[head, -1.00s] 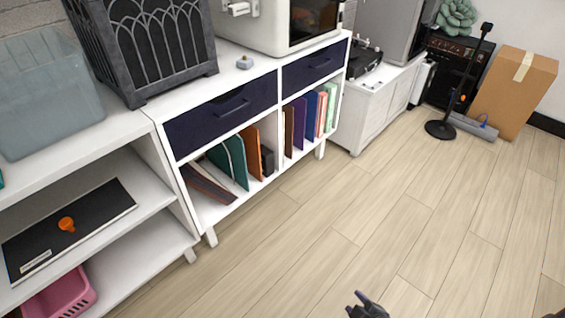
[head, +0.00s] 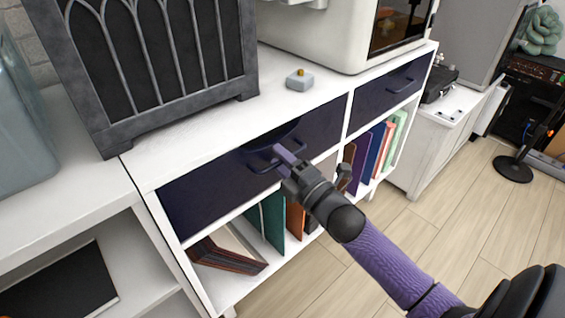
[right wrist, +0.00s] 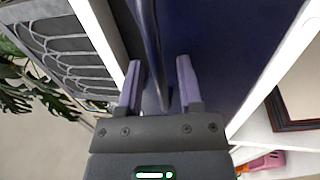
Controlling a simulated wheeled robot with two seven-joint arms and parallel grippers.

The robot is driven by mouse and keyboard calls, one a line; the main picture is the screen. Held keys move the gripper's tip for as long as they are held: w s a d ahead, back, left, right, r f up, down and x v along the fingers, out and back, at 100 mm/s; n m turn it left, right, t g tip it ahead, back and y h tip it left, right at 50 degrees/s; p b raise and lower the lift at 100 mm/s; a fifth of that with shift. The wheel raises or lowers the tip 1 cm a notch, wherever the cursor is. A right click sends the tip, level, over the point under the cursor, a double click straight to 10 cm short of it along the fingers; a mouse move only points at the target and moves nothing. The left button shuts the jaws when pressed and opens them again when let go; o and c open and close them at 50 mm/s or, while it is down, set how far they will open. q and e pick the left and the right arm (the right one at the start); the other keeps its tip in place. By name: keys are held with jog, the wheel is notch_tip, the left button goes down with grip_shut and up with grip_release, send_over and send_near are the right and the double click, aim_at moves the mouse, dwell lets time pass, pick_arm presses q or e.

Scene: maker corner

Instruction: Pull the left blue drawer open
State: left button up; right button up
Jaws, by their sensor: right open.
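The left blue drawer (head: 205,180) is a dark navy front in the white cabinet, and it looks shut, flush with the frame. Its bar handle (head: 262,163) is dark blue. My right gripper (head: 284,160) is at the handle's right part, coming from the front right. In the right wrist view, the handle (right wrist: 151,45) runs between the two purple-grey fingers of my right gripper (right wrist: 159,85), which are apart with gaps on both sides. My left gripper is not in view.
The right blue drawer (head: 388,92) is beside it. Books (head: 265,220) stand on the shelf below. A grey lantern-like box (head: 150,70), a small button block (head: 299,80) and a white machine (head: 330,30) stand on top. The wood floor (head: 465,225) in front is clear.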

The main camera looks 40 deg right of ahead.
grip_shut()
dwell(0.4)
dwell(0.9)
